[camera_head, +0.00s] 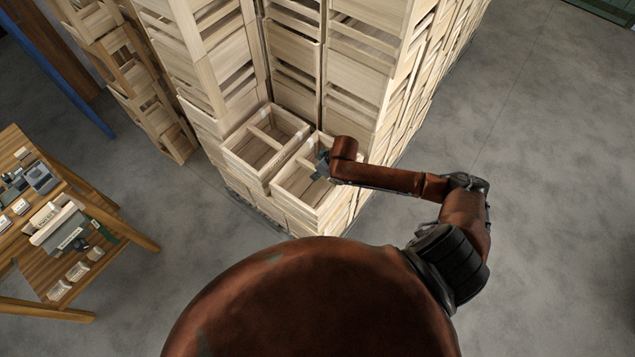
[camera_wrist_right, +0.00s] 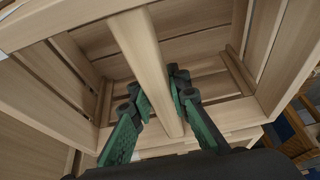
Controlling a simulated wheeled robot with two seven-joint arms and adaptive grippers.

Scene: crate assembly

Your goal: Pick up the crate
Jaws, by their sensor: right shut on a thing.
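A light wooden crate (camera_head: 331,204) sits on top of a low stack at the near corner of the tall crate stacks. A second open crate (camera_head: 235,161) stands right beside it on the left. My right gripper (camera_head: 321,166) is at the near crate's top. In the right wrist view the gripper (camera_wrist_right: 160,100) has its green fingers on either side of the round wooden bar (camera_wrist_right: 149,58) that spans the crate (camera_wrist_right: 205,48), shut on it. The crate's inside looks empty where it shows. My left gripper is not in the head view.
Tall stacks of wooden crates (camera_head: 355,62) rise directly behind. A wooden table (camera_head: 130,234) with tools and small boxes stands at the left. The grey floor (camera_head: 540,200) on the right is clear. A blue post (camera_head: 58,68) is at the far left.

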